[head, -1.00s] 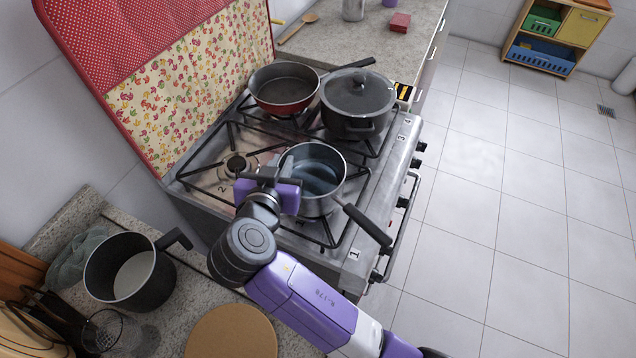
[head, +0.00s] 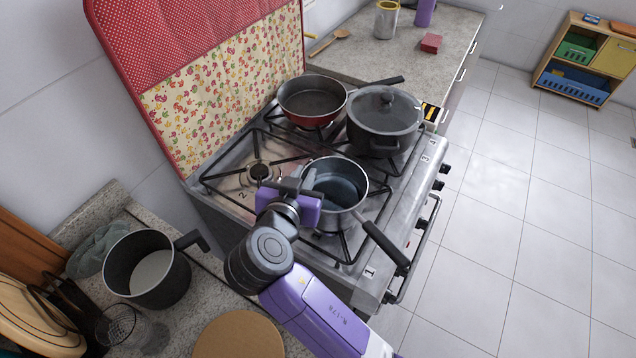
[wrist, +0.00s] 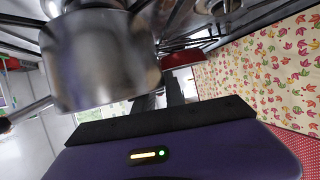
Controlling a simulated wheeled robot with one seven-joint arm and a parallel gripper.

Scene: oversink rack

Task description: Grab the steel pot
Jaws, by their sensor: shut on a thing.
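The steel pot (head: 337,214) is at the front burner of the stove in the head view. Its inside is shiny and empty-looking, and its black handle points to the lower right. In the wrist view its steel side (wrist: 100,60) fills the upper left. My gripper (head: 309,183) is at the pot's left rim, shut on it. The wrist view shows the dark fingers (wrist: 172,92) beside the pot wall. The exact contact is partly hidden by the gripper body. I cannot tell whether the pot's base is clear of the grate.
A red pan (head: 312,112) and a lidded grey pot (head: 384,118) stand on the rear burners. A dark pot (head: 165,285) and a round board (head: 238,338) are on the near counter. A patterned splash guard (head: 215,85) rises along the stove's left side.

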